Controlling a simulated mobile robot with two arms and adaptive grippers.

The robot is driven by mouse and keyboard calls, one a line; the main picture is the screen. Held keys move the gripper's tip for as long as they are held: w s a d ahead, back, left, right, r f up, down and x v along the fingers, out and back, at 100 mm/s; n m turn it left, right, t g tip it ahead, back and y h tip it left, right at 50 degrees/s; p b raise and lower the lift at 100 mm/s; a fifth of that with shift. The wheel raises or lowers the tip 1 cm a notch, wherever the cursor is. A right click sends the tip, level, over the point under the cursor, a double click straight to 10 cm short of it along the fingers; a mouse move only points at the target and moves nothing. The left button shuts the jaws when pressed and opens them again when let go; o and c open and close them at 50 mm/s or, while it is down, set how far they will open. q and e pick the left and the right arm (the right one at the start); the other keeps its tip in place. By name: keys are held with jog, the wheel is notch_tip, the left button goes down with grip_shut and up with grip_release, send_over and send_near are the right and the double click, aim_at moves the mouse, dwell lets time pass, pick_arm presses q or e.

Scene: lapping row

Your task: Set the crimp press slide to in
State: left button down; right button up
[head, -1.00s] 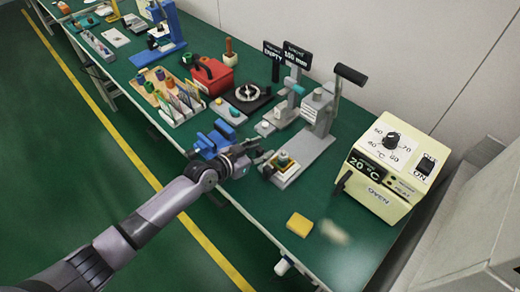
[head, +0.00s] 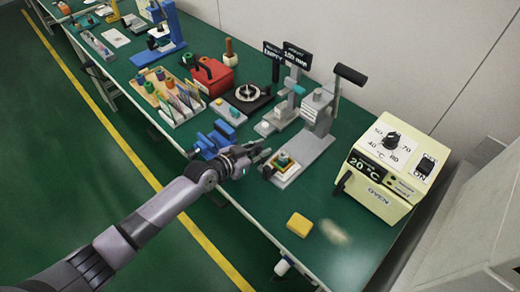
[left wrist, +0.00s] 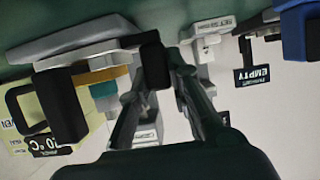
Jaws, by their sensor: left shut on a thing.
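The grey crimp press (head: 317,112) with a long black lever stands near the right end of the green bench. Its slide (head: 282,168) is at the front of the base and carries a tan nest with a small green and teal part. My left gripper (head: 266,152) is at the slide's front left end, with its fingers close together. In the left wrist view, a dark block (left wrist: 155,66), apparently the slide's handle, is at the fingertips, beside the tan plate (left wrist: 103,76). The fingers partly hide the exact contact. My right gripper is in neither view.
A cream oven (head: 380,175) stands to the right of the press, and a yellow block (head: 299,225) lies in front. The bench's front right is mostly clear.

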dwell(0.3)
pick_arm(q)
jog(key=w+d+b, duration=0.8)
jog(key=shift+w+d+f, duration=0.2)
jog(key=shift+w+r, duration=0.1)
jog(key=shift+r, duration=0.2)
jog(key=c, duration=2)
grip_release()
jog(key=shift+d, duration=0.1)
jog(key=o, duration=0.4)
jog(key=shift+w+d+f, duration=0.15)
jog(key=shift+o, duration=0.6)
